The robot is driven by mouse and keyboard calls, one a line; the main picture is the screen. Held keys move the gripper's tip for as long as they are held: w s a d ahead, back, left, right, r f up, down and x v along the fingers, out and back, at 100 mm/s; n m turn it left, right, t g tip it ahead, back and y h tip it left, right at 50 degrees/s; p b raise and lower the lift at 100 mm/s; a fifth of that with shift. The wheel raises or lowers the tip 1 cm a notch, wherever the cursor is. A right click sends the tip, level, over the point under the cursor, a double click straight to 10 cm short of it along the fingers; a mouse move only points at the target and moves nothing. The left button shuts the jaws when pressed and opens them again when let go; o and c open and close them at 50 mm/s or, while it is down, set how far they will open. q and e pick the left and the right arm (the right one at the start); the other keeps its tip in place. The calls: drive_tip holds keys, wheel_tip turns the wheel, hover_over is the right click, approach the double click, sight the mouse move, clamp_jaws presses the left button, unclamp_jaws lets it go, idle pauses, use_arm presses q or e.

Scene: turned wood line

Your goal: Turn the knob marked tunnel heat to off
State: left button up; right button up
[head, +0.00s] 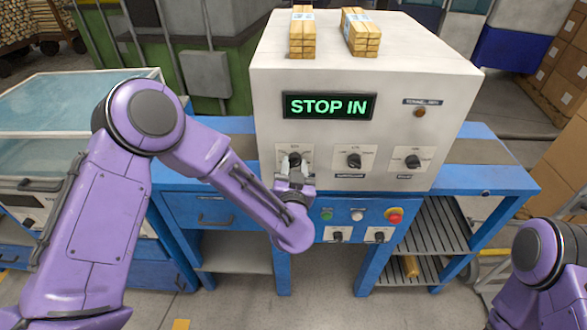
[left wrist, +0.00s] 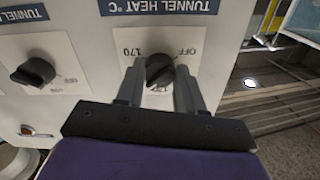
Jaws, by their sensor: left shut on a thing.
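The tunnel heat knob (left wrist: 160,70) is black and sits on a white plate under a dark blue label (left wrist: 160,6) reading TUNNEL HEAT °C. OFF shows at its upper right and 170 at its left; the marking below is partly covered. My left gripper (left wrist: 161,80) is shut on the knob, one finger on each side. In the head view my left gripper (head: 292,163) is at the leftmost knob on the white box front (head: 400,92) and hides much of it. Which mark the knob points to is unclear. My right gripper is out of frame.
Another black knob (left wrist: 34,73) is beside it in the wrist view. The head view shows a middle knob (head: 354,160), a right knob (head: 413,161), a STOP IN display (head: 328,106) and a red button (head: 395,216) below. Two wood bundles lie on top.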

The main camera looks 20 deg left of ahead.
use_arm(q)
drive_tip(key=n+b, duration=0.2)
drive_tip(key=n, duration=0.2)
drive_tip(key=shift+f+n, duration=0.15)
drive_tip(key=shift+n, duration=0.15)
drive_tip(key=n+b, duration=0.2)
drive_tip(key=n, duration=0.2)
drive_tip(key=shift+d, duration=0.1)
drive_tip(key=n+b, duration=0.3)
drive_tip(key=n, duration=0.2)
drive_tip(key=n+b, duration=0.3)
drive_tip(key=n, duration=0.1)
drive_tip(key=shift+f+n, duration=0.1)
drive_tip(key=shift+n, duration=0.2)
drive_tip(key=n+b, duration=0.4)
drive_tip(key=n, duration=0.1)
drive_tip(key=shift+b, duration=0.35)
drive_tip(key=n+b, duration=0.7)
drive_tip(key=shift+n+b, duration=1.1)
drive_tip(key=shift+n, duration=0.1)
drive_tip(key=shift+r+n+b, duration=0.25)
drive_tip(key=shift+n+b, duration=0.35)
